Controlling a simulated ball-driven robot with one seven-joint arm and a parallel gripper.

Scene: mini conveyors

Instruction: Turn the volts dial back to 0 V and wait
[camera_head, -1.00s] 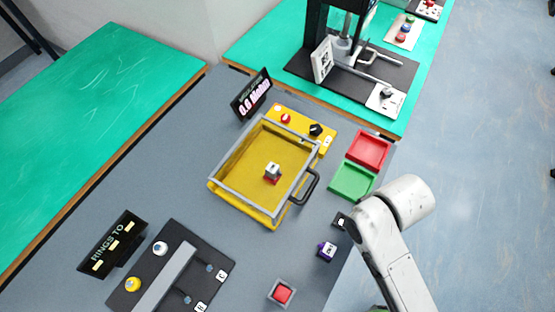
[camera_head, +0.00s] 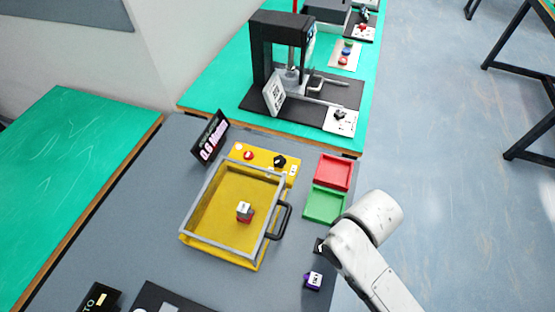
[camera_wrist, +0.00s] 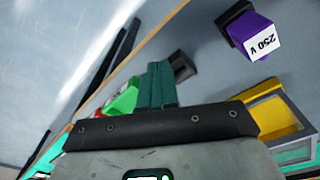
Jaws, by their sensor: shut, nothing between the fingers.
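A black dial (camera_head: 280,160) sits on the yellow panel (camera_head: 293,172) behind the yellow box; I take it for the volts dial. Its setting is too small to read. My gripper (camera_wrist: 160,85) shows in the wrist view with its teal fingers shut and empty, above the table and apart from the dial. In the head view my arm hides it, at the right of the yellow box. A tilted display (camera_head: 210,137) at the panel's left reads about 0.6 in pink.
The yellow box (camera_head: 190,222) has a grey frame, a black handle and a red-white block (camera_head: 245,211) inside. Red (camera_head: 347,172) and green (camera_head: 338,205) trays stand at its right. A purple block (camera_head: 313,280), labelled 250 V, stands nearer. A black press (camera_head: 275,45) stands behind.

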